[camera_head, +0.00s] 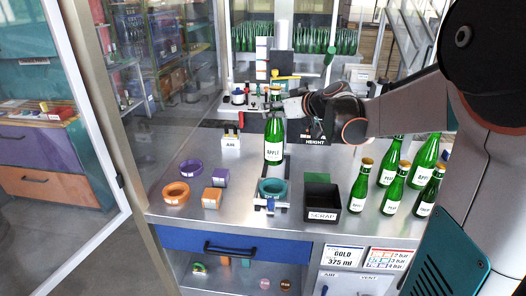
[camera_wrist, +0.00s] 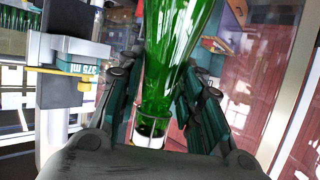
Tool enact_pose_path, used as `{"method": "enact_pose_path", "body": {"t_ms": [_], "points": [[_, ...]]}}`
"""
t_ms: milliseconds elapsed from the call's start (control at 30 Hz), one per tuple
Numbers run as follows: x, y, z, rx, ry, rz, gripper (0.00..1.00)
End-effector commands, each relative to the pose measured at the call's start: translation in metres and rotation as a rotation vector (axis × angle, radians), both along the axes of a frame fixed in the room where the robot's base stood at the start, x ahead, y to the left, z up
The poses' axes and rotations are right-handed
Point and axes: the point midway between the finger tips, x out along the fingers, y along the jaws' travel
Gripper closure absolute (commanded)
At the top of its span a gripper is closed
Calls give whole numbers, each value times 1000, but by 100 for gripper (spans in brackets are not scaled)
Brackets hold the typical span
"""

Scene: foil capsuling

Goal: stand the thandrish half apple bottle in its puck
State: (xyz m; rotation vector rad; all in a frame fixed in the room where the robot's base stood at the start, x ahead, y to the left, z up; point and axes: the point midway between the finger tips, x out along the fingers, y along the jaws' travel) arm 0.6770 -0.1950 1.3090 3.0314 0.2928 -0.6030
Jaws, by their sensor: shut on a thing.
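A green bottle with a white APPLE label (camera_head: 273,152) hangs upright from my gripper (camera_head: 272,106), which is shut on it near the neck. The bottle also shows in the wrist view (camera_wrist: 172,60), between the two dark fingers. In the head view its base appears just above a teal ring-shaped puck (camera_head: 262,192) on the bench; the exact gap and depth cannot be told. An orange puck (camera_head: 167,198) and a purple puck (camera_head: 182,170) stand to the left, both empty.
A black SCRAP box (camera_head: 323,216) stands right of the teal puck. Several green bottles (camera_head: 391,188) stand further right, near my arm. An orange block (camera_head: 212,198) and a purple block (camera_head: 220,177) lie left. An AIR sign (camera_head: 231,143) stands behind.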

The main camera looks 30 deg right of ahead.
Motion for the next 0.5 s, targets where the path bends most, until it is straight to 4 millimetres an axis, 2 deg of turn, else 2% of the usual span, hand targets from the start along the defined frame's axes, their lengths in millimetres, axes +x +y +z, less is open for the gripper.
{"method": "enact_pose_path", "body": {"t_ms": [33, 300, 500], "points": [[1, 0, -13, 1, -1, 0, 100], [1, 0, -69, 1, -1, 0, 100], [1, 0, -89, 1, -1, 0, 100]]}}
